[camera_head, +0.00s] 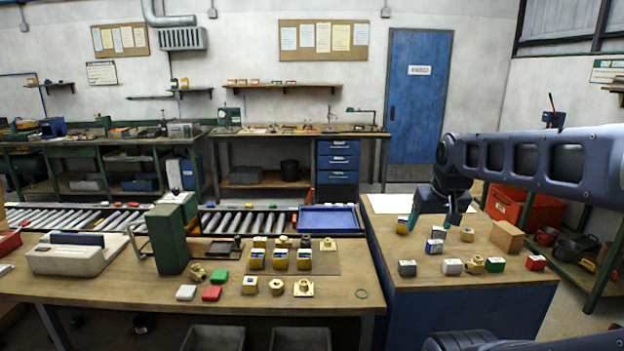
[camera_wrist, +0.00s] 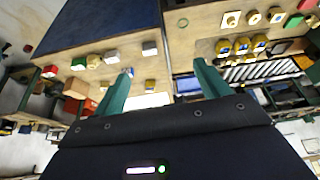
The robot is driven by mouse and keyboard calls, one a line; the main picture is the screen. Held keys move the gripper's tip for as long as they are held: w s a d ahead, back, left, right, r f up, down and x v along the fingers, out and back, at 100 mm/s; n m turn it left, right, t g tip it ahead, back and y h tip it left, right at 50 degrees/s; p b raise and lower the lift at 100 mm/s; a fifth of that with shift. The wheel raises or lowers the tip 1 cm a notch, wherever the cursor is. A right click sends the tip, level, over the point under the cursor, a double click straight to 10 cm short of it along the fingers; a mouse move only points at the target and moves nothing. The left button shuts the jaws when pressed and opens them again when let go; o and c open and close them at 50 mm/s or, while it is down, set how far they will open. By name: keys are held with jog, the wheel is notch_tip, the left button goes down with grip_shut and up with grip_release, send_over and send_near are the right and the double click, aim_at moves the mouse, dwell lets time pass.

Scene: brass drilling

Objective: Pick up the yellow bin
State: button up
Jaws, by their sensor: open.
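My gripper (camera_head: 432,222) is open and empty above the right-hand blue-sided bench; its two green fingers stand wide apart in the wrist view (camera_wrist: 160,80). Small yellow-and-blue bins are near it on that bench: one (camera_head: 467,234) is right of the fingers, and one (camera_head: 402,226) is at their left, partly hidden. A white, blue and yellow block-like piece (camera_head: 434,246) lies just in front. Yellow bins (camera_head: 257,259) with blue-and-white fronts stand in a row on the left bench, away from my gripper. I cannot tell which yellow bin is meant.
Grey, white, brass, green and red pieces line the right bench's front, the grey block (camera_head: 407,268) among them. A cardboard box (camera_head: 507,236) stands right of my gripper. A blue tray (camera_head: 328,219) is behind the left bench. A gap separates the benches.

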jog(key=shift+s+a+r, duration=0.1)
jog(key=shift+s, duration=0.45)
jog(key=o, duration=0.3)
jog(key=shift+s+a, duration=0.1)
jog(key=shift+s, duration=0.15)
jog(key=shift+o, duration=0.2)
jog(key=shift+w, duration=0.1)
